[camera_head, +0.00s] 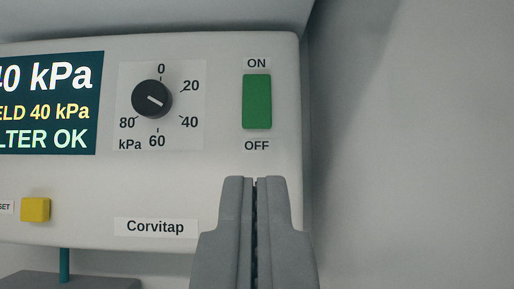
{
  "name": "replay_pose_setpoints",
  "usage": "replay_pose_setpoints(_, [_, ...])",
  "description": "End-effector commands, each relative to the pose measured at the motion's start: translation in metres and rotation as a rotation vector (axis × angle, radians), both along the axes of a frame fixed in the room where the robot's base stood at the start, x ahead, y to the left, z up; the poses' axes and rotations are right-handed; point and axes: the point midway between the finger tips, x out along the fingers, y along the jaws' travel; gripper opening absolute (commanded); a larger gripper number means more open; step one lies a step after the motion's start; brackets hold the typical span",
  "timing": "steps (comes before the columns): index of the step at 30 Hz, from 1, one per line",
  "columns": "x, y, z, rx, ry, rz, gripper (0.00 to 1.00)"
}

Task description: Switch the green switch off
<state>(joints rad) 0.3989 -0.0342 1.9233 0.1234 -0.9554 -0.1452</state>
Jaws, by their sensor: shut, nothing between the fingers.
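The green switch (257,101) is an upright rectangular rocker on the right side of a white panel (222,190). An ON label sits above it and an OFF label (257,146) below it. I cannot tell which way the rocker is tilted. My gripper (255,180) is shut and empty. Its fingertips show below the OFF label, under the switch in the picture and apart from it. How far the fingertips are from the panel face is hard to tell.
Left of the switch is a black dial (152,99) marked 0 to 80 kPa. A dark display (50,103) and a yellow button (36,209) are further left. A teal tube (65,264) hangs below the panel. Right of the panel is a bare grey wall (420,150).

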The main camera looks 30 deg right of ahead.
Motion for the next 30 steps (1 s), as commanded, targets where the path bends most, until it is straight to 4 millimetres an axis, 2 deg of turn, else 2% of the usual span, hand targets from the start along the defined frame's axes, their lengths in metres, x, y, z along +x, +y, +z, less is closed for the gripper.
replay_pose_setpoints(5, [0.013, -0.008, 0.011, 0.0, -0.001, 0.0, 0.0])
replay_pose_setpoints(19, [0.07, -0.041, 0.059, 0.0, 0.0, 0.0, 0.0])
replay_pose_setpoints(24, [0.089, -0.051, 0.053, 0.001, 0.002, 0.0, 0.0])
replay_pose_setpoints(30, [0.1, -0.058, 0.051, 0.0, 0.001, 0.0, 0.0])
